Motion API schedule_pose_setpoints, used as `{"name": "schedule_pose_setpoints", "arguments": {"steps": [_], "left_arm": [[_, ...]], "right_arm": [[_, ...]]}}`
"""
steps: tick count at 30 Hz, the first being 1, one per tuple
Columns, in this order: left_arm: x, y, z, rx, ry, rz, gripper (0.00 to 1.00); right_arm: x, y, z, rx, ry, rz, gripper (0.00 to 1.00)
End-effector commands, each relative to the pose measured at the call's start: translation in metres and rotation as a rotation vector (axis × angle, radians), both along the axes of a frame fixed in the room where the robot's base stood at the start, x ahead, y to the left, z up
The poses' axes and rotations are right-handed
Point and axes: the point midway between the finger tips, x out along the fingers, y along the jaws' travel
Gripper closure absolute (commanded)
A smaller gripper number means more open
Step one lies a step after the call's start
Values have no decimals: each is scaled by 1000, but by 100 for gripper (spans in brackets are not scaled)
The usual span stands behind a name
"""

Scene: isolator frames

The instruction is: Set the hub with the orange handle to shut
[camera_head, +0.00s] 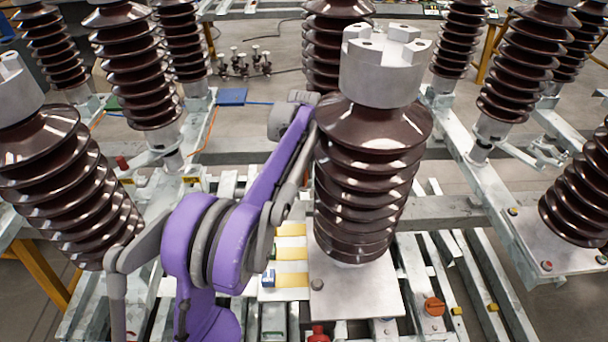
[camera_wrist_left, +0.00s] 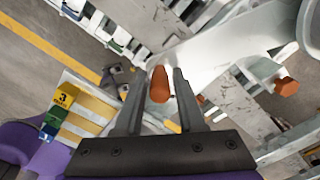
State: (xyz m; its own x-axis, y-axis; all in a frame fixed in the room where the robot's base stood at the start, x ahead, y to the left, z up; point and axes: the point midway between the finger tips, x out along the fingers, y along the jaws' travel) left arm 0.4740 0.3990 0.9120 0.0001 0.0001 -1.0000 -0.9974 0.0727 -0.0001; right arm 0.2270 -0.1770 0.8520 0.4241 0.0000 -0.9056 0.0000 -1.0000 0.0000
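In the left wrist view, an orange handle (camera_wrist_left: 160,84) stands between the two fingers of my left gripper (camera_wrist_left: 158,92). The hub under the handle is mostly hidden by the gripper. My right gripper is in neither view.
The brown ribbed insulator (camera_head: 365,180) stands close to the right of my arm. Yellow-and-white label plates (camera_head: 291,254) lie beside its base. Another orange cap (camera_wrist_left: 287,86) is at the right in the wrist view. An orange knob (camera_head: 434,306) sits on the frame.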

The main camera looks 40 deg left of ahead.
Motion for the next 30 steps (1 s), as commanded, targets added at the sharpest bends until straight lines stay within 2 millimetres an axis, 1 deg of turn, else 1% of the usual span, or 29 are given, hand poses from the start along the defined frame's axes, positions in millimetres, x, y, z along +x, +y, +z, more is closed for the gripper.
{"name": "schedule_pose_setpoints", "arguments": {"steps": [1,3,6,30], "left_arm": [[0,0,0,0,0,0,73],[0,0,0,0,0,0,85],[0,0,0,0,0,0,100],[0,0,1,0,-1,0,100]], "right_arm": [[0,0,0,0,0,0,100],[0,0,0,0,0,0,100],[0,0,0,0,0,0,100],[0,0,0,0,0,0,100]]}}
